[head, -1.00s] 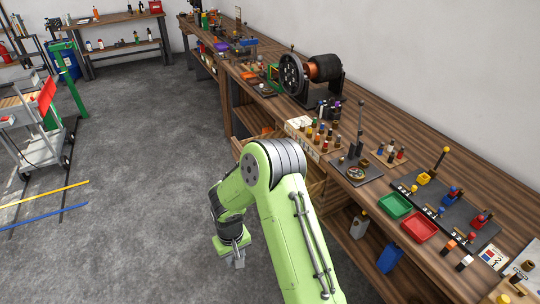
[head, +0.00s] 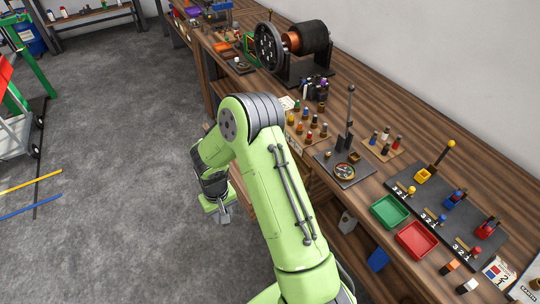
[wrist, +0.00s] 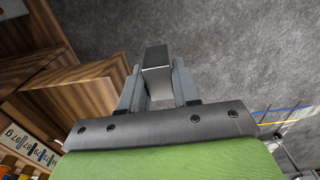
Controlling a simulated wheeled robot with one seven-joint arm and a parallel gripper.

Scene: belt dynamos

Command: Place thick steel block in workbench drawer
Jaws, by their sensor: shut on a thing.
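The thick steel block (wrist: 157,68) is a grey metal block between the two fingers of my gripper (wrist: 158,88) in the wrist view. My gripper is shut on it and holds it above the grey floor. In the head view my gripper (head: 224,214) hangs low beside the workbench's front. The workbench drawer (wrist: 76,98) looks open, with wooden walls, just left of my gripper in the wrist view. In the head view my arm hides most of the drawer.
The workbench top (head: 400,180) carries a dynamo (head: 290,50), a green tray (head: 390,211), a red tray (head: 416,239) and several coloured-top bottles. A lower shelf holds a blue container (head: 378,260).

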